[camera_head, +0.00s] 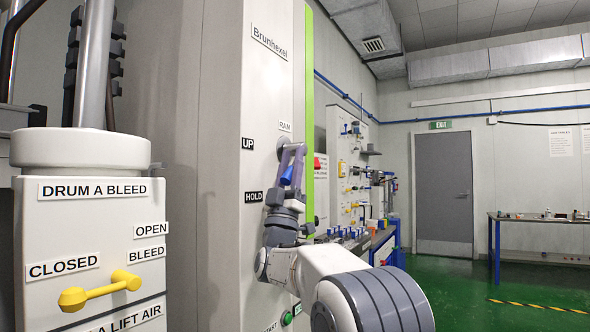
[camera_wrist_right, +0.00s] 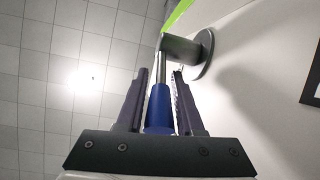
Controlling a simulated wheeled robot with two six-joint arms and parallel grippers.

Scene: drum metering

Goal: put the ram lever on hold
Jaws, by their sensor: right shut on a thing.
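The ram lever has a blue grip (camera_head: 287,175) and hangs from a grey pivot on the side of the tall white panel (camera_head: 220,110), under the RAM label (camera_head: 286,126). The grip is at a height between the UP label (camera_head: 248,143) and the HOLD label (camera_head: 253,197); its exact setting is hard to tell. My right gripper (camera_head: 292,160) is shut on the blue grip. In the right wrist view, the gripper's fingers (camera_wrist_right: 161,80) flank the blue grip (camera_wrist_right: 159,110), and a metal rod runs to the round grey pivot (camera_wrist_right: 202,55). My left gripper is out of view.
A DRUM A BLEED box (camera_head: 100,225) with a yellow handle (camera_head: 100,290) stands at the left. A green button (camera_head: 287,319) is low on the panel. Behind are a second panel (camera_head: 340,150) and a workbench (camera_head: 540,220). Green floor is open at the right.

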